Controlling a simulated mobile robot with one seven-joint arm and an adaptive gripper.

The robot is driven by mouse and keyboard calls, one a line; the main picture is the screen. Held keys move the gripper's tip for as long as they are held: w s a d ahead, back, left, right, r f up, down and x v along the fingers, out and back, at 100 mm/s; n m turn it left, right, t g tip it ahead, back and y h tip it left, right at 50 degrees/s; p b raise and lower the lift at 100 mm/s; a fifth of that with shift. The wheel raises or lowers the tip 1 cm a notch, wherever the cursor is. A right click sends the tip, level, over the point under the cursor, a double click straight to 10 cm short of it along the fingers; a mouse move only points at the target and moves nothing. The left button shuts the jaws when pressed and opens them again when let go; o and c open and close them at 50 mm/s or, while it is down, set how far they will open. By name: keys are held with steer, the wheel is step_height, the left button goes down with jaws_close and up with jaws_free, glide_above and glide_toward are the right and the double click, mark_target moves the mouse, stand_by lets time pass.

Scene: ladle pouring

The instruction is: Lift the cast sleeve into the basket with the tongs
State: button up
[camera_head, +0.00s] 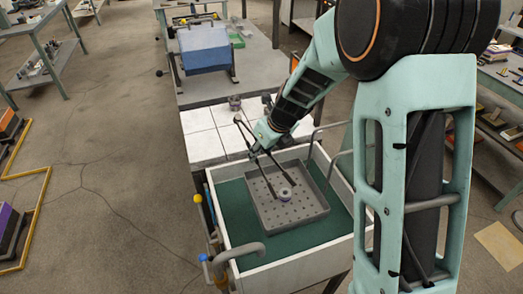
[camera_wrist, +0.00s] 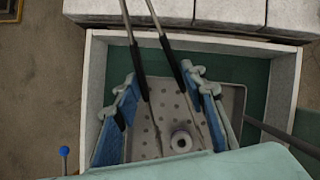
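The cast sleeve (camera_head: 285,194), a small pale ring with a dark hole, sits over the floor of a shallow grey perforated tray (camera_head: 316,211), which looks like the basket. The sleeve also shows in the wrist view (camera_wrist: 181,141). In the wrist view, the blue-padded fingers (camera_wrist: 163,76) stand either side of the tongs' dark grips (camera_wrist: 171,60). The two tong arms reach down on either side of the sleeve. I cannot tell whether their tips touch it.
The tray stands on a green floor inside a white-walled bin (camera_head: 304,262). A curved grey pipe (camera_head: 240,252) rises at its front left. White tiles (camera_head: 203,145) with a small cup (camera_head: 235,103) lie behind. A blue box (camera_head: 203,47) stands further back.

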steer(key=shift+o, duration=0.4)
step_height(320, 180, up, 10)
steer(key=p, duration=1)
steer(key=shift+s, duration=0.1)
